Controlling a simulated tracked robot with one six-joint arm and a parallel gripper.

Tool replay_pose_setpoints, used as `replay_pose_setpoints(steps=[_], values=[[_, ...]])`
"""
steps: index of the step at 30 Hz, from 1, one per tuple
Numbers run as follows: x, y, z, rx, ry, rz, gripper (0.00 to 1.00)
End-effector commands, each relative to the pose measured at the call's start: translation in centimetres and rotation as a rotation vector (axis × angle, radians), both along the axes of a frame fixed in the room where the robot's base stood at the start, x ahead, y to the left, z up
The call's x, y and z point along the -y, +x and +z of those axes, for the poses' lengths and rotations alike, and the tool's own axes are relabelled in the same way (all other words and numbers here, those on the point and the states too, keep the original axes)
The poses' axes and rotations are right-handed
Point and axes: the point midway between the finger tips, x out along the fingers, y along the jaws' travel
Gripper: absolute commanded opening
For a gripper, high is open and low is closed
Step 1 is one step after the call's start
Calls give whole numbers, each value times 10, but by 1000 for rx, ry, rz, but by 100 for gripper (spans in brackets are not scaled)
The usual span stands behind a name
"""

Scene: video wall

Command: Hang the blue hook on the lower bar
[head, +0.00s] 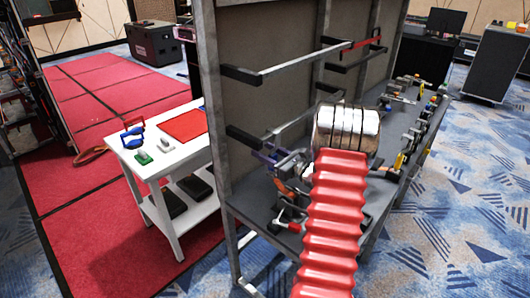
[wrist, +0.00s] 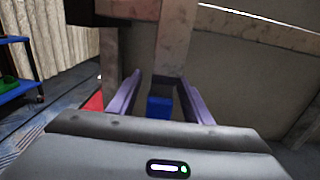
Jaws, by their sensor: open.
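My gripper (head: 270,158) has purple fingers and is at the rack, beside and a little below the lower bar (head: 290,125). In the wrist view my gripper (wrist: 157,95) is open, its two fingers wide apart. A small blue piece, seemingly part of the blue hook (wrist: 160,107), shows between the fingers with a gap on each side. Its lower part is hidden behind my gripper body. In the head view my arm and the rack hide most of this area, so I cannot tell whether the hook rests on the bar.
A grey rack post (head: 210,110) stands left of my gripper. The white table (head: 165,170) holds a red tray (head: 187,125) and red, blue and green items. Several tools lie on the rack's shelf (head: 250,205).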

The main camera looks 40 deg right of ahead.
Motion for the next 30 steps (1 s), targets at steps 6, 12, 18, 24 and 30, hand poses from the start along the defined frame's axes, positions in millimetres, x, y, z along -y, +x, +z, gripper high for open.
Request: replay_pose_setpoints(steps=[6, 12, 18, 24, 30], values=[[0, 0, -1, -1, 1, 0, 45], [2, -10, 0, -1, 0, -2, 45], [5, -37, 0, 0, 1, -4, 45], [8, -72, -1, -1, 1, -4, 45], [10, -107, -1, -1, 1, -4, 45]])
